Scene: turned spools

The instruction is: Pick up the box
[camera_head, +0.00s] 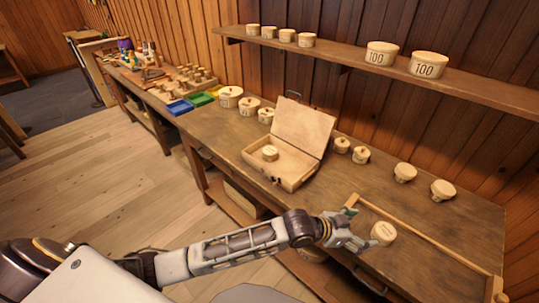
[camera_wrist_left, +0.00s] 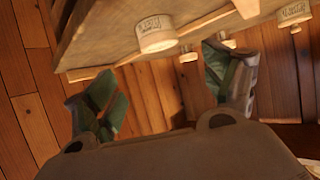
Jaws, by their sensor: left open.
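The box is a pale wooden case (camera_head: 262,173) with its lid (camera_head: 303,127) tilted up and open, on the workbench in the middle of the head view. A small turned spool (camera_head: 270,153) sits inside it. My left gripper (camera_head: 350,230) is open over the bench's front edge, right of and nearer than the box, apart from it. A round, labelled wooden piece (camera_head: 384,233) stands just beyond the fingers. In the left wrist view the open fingers (camera_wrist_left: 165,92) have nothing between them, and a labelled piece (camera_wrist_left: 156,34) shows ahead. My right gripper is not in view.
A wooden strip frame (camera_head: 415,238) lies on the bench's right part. Several spools (camera_head: 405,172) stand along the back. A shelf (camera_head: 470,83) with lidded pots hangs above. Blue (camera_head: 180,107), green and yellow trays lie left. Bench surface right of the box is partly clear.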

